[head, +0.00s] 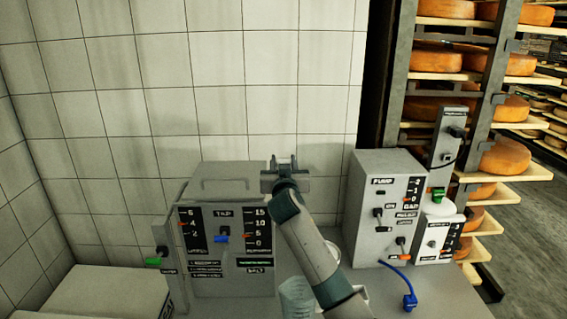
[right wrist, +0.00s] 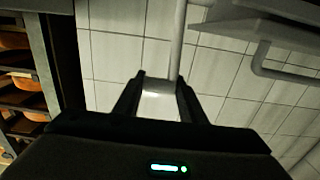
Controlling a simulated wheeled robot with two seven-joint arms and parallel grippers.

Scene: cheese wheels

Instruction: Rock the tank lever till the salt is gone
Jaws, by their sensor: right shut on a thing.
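The grey tank box (head: 235,190) stands against the tiled wall in the head view, with gauges, a blue knob (head: 222,239) and printed labels on its front. My right gripper (head: 281,163) is at the box's upper right corner, pointing away toward the wall. In the right wrist view my right gripper (right wrist: 160,95) is shut on a pale piece at the end of a grey rod (right wrist: 178,45), which looks like the tank lever. The arm and gripper hide most of the lever in the head view. I cannot make out any salt. My left gripper is not in view.
A grey pump box (head: 368,200) with small levers stands to the right, with a blue plug (head: 409,301) on a cord before it. A green-handled lever (head: 153,262) is at the tank's left. A clear beaker (head: 297,295) stands in front. Cheese shelves (head: 440,72) are at right.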

